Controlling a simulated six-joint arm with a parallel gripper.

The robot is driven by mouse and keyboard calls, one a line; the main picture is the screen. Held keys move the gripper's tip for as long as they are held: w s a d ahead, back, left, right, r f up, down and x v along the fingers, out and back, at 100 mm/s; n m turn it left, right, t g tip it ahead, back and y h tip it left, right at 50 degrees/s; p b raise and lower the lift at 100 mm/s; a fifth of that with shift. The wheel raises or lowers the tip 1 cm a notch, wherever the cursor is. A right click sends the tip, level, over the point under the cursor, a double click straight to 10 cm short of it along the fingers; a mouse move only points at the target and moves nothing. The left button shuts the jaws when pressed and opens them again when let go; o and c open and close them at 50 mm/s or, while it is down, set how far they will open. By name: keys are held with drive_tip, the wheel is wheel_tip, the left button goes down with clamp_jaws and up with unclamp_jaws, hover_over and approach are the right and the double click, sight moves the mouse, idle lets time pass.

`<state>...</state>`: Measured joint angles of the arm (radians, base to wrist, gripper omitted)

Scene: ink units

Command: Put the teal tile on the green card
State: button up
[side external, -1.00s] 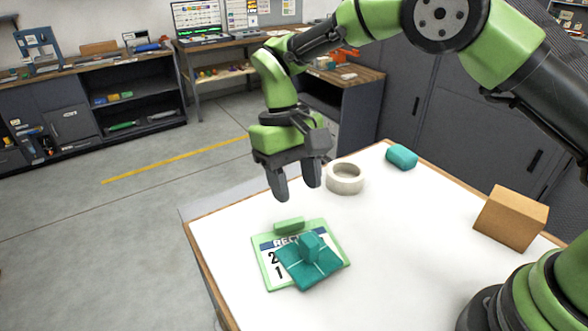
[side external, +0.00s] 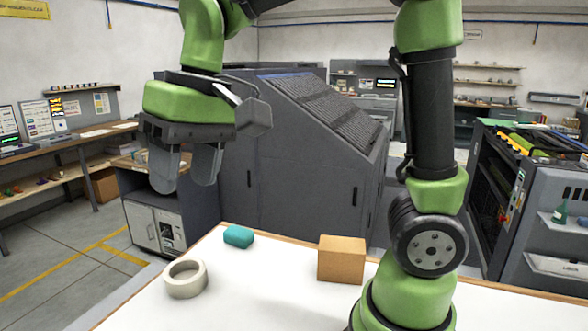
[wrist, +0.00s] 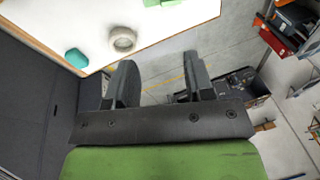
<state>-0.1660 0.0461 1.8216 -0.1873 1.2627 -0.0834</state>
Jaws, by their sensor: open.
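My gripper (side external: 186,178) is open and empty, raised in the air to the left of the arm's base; in the wrist view its two fingers (wrist: 160,68) are apart with nothing between them. A light green strip at the top edge of the wrist view looks like part of the green card (wrist: 163,2). The teal tile shows in neither view now; the side view does not reach the card, and most of the card is outside the wrist view.
On the white table (side external: 260,270) stand a pale ring (side external: 186,278), a rounded teal block (side external: 238,237) and a tan box (side external: 341,259). The ring (wrist: 122,39) and teal block (wrist: 76,58) also show in the wrist view. Dark cabinets (side external: 290,170) stand behind the table.

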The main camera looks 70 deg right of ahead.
drive_tip(key=s+d+m+t, duration=0.2)
drive_tip(key=s+d+t, duration=0.2)
drive_tip(key=s, duration=0.8)
drive_tip(key=shift+t, duration=0.6)
